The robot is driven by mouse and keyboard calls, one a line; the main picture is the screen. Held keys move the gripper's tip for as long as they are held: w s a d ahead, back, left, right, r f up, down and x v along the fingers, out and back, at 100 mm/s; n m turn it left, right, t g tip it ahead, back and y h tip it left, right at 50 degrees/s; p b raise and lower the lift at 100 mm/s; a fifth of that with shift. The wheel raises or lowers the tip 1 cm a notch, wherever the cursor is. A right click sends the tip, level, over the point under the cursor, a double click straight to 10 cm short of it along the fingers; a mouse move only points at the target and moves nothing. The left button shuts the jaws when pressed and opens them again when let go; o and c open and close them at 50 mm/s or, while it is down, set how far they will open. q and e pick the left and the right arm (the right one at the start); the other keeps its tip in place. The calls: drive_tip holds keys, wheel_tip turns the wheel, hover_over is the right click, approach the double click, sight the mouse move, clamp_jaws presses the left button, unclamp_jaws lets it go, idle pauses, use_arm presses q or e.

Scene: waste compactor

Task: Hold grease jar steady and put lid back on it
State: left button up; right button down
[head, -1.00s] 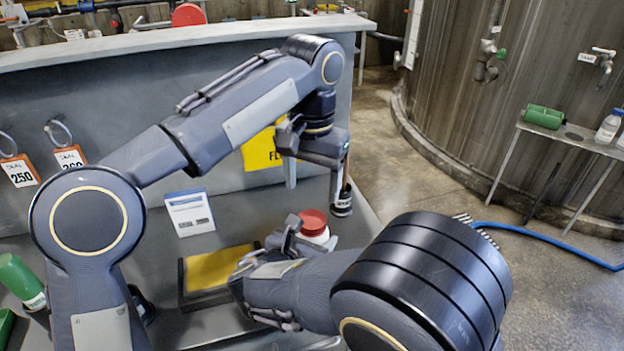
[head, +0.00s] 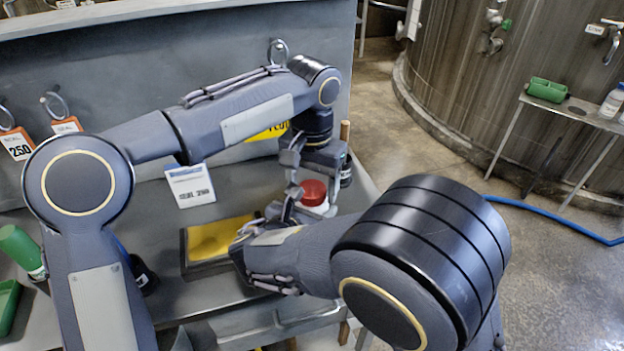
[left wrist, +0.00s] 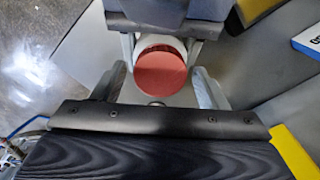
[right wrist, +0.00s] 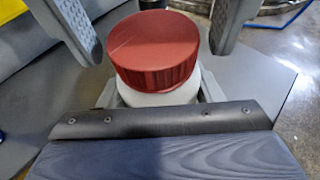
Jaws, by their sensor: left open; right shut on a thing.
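A white grease jar (right wrist: 160,95) stands upright on the grey bench, with a red lid (right wrist: 155,48) on its top. They also show in the head view as the jar (head: 316,209) and lid (head: 314,192). Whether the lid is fully seated I cannot tell. My right gripper (head: 292,212) is shut on the jar's white body, below the lid. My left gripper (head: 302,172) is open, pointing down. In the left wrist view its fingers (left wrist: 163,88) lie on either side of the lid (left wrist: 161,73), apart from it.
A black-framed tray with a yellow inside (head: 222,240) lies left of the jar. A white label card (head: 190,185) is behind it. A green bottle (head: 20,250) is at the far left.

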use_arm(q)
drive_tip(key=c, duration=1)
drive_tip(key=o, duration=1.2)
drive_tip(key=shift+c, duration=0.2)
wheel_tip(320, 180, up, 12)
use_arm(e)
drive_tip(key=shift+c, duration=1.6)
unclamp_jaws()
drive_tip(key=v, duration=0.8)
drive_tip(key=shift+w, duration=0.1)
